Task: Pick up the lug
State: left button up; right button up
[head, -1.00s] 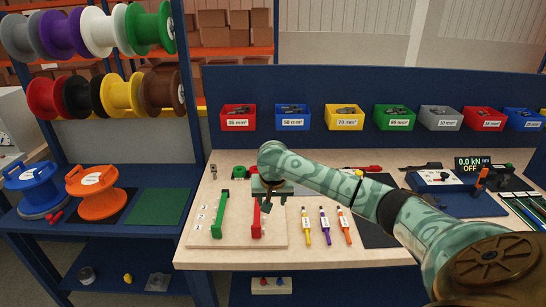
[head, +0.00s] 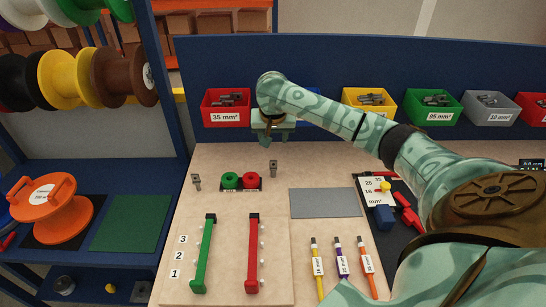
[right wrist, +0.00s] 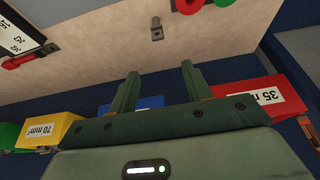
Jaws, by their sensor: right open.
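A small grey metal lug (head: 273,168) stands on the pale bench, right of the red round piece. The same lug shows in the right wrist view (right wrist: 156,28), beyond the fingertips. A second grey lug (head: 196,182) stands left of the green round piece. My right gripper (head: 273,137) is near the bins at the back of the bench, behind the first lug in the head view. In the right wrist view its two fingers (right wrist: 160,70) are apart with nothing between them. My left gripper is not in view.
Bins stand along the back: red 35 mm² (head: 226,108), yellow (head: 369,106), green (head: 430,107); my arm covers most of a blue one. A green bar (head: 204,255) and a red bar (head: 253,256) stand in front. A grey mat (head: 328,203) lies bare to the right.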

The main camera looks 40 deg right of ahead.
jog(key=b, duration=0.4)
send_near(273, 161)
jog(key=x, duration=0.5)
jog(key=b+x, duration=0.3)
jog(key=x, duration=0.3)
jog(key=shift+s+b, duration=0.15)
jog(key=shift+b, duration=0.25)
jog(key=shift+d+f, duration=0.1)
jog(key=shift+f, duration=0.05)
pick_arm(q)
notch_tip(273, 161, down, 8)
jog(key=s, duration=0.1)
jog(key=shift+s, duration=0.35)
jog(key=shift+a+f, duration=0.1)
pick_arm(e)
jog(key=c, duration=1.1)
